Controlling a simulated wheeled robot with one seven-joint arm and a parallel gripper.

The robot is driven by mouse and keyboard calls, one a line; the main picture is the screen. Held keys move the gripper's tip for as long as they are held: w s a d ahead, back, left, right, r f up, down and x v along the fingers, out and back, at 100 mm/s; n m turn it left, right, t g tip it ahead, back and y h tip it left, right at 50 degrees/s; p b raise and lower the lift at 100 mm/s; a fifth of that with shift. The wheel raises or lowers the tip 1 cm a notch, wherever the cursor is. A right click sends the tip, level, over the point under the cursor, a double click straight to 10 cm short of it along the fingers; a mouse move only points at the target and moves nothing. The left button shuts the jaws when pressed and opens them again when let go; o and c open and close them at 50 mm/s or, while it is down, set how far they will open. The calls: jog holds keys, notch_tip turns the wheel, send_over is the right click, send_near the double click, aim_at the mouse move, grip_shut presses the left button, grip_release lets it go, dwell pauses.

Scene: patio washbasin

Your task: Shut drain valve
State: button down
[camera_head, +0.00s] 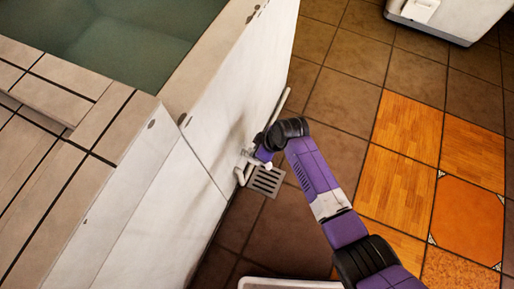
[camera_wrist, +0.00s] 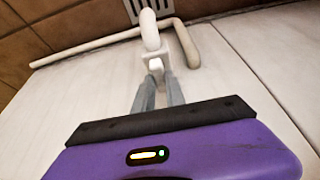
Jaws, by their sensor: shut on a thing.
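The white drain valve (camera_wrist: 155,64) sits on a white pipe (camera_wrist: 150,30) low on the basin's pale outer wall. In the wrist view my gripper (camera_wrist: 157,82) has its two grey fingers closed on the valve's small white handle. In the head view my gripper (camera_head: 262,153) reaches the wall beside the drain pipe (camera_head: 241,174), and the wrist partly hides the valve. The fingers cover much of the handle, so its exact angle cannot be told.
A metal floor grate (camera_head: 267,181) lies below the pipe. The basin (camera_head: 130,50) holds greenish water, with a tiled ledge (camera_head: 95,125) at its left. Another white pipe (camera_wrist: 95,45) runs along the wall's foot.

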jog(key=c, duration=1.4)
grip_release()
jog(key=shift+p+v, duration=2)
jog(key=shift+v, duration=1.9)
